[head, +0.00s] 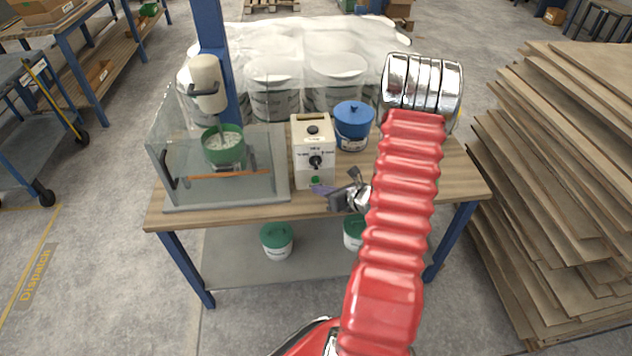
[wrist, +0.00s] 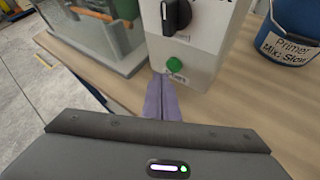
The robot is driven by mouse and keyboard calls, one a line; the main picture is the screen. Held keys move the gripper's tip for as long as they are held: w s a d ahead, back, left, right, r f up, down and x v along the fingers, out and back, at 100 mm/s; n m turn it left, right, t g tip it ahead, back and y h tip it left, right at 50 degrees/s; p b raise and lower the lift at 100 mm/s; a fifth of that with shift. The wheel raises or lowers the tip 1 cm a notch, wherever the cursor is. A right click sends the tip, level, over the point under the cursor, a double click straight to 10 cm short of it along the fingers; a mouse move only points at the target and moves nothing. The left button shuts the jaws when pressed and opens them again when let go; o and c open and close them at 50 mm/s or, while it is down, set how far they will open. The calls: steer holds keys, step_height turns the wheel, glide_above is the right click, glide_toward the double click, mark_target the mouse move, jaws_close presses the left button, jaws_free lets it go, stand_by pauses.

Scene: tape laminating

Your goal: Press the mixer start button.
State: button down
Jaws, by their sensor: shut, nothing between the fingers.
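The mixer control box (head: 313,150) is a cream box on the wooden workbench, with a black knob (head: 316,161) on its front. The green start button (head: 315,180) sits low on that front face; it also shows in the wrist view (wrist: 174,64). The mixer (head: 208,84) stands left of the box, over a green tub (head: 223,146) inside a clear guard. My gripper (head: 318,188) is shut and empty, its purple fingers just in front of and below the button. In the wrist view the fingertips (wrist: 161,78) lie close under the button; whether they touch the box is unclear.
A blue lidded pail (head: 353,124) stands right of the box. The clear guard (head: 180,165) closes in the left side. Wrapped drums (head: 275,85) stand behind the bench. Stacked boards (head: 545,180) lie to the right. The bench front (head: 235,212) is bare.

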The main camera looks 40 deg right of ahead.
stand_by(0.4)
steer(key=shift+w+d, duration=0.2)
steer(key=shift+w, duration=0.1)
